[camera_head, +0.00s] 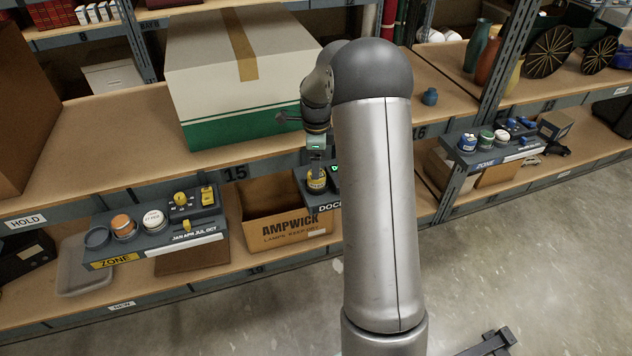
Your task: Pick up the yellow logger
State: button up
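Small yellow pieces sit on the left grey tray (150,255): one upright piece (180,198), a second upright piece (208,196), and a low piece (187,224) by the month label. I cannot tell for sure which is the yellow logger. My gripper (316,168) points down at mid-picture, to the right of that tray. It is directly above or at a yellow-banded round jar (316,183) on a middle tray (330,208). The fingers are too small to tell if they touch the jar. My arm hides most of the middle tray.
An orange-topped pot (122,225) and a white-topped pot (154,219) share the left tray. A large white-green box (235,75) fills the shelf above. Another tray (490,155) is at right. The right foreground floor is mostly clear.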

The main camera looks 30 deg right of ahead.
jog(key=f, duration=0.6)
jog(key=shift+w+d+f+b, duration=0.2)
jog(key=shift+f+b, duration=0.05)
jog(key=shift+b, duration=0.1)
jog(key=c, duration=1.2)
jog(key=shift+r, duration=0.1)
